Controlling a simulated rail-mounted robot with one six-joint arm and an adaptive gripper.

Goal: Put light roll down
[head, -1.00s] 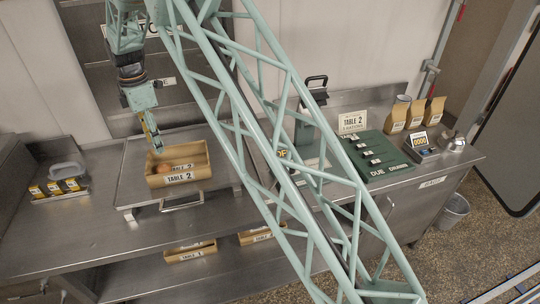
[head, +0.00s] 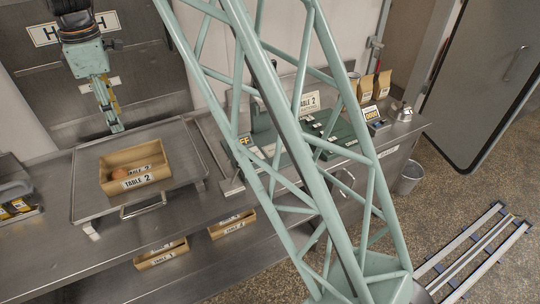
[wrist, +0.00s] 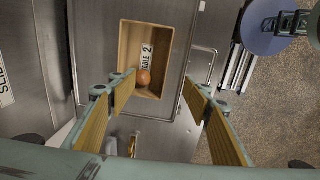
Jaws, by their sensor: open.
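A round brown roll (head: 120,173) lies inside a tan box labelled TABLE 2 (head: 146,179), near the box's left end. The roll also shows in the wrist view (wrist: 143,78), resting at one end of the box (wrist: 181,30), beside a TABLE 2 label. My gripper (head: 115,128) is above and behind the box in the head view, apart from it. In the wrist view my gripper (wrist: 160,88) has its fingers spread wide with nothing between them. The box stands on a steel tray-like plate (head: 90,202) on the counter.
Two more tan boxes (head: 160,258) (head: 232,228) stand on the shelf below. A grey-handled device with yellow labels (head: 17,206) is at the left. A green panel (head: 335,130) and paper bags (head: 382,84) are to the right, partly behind my arm.

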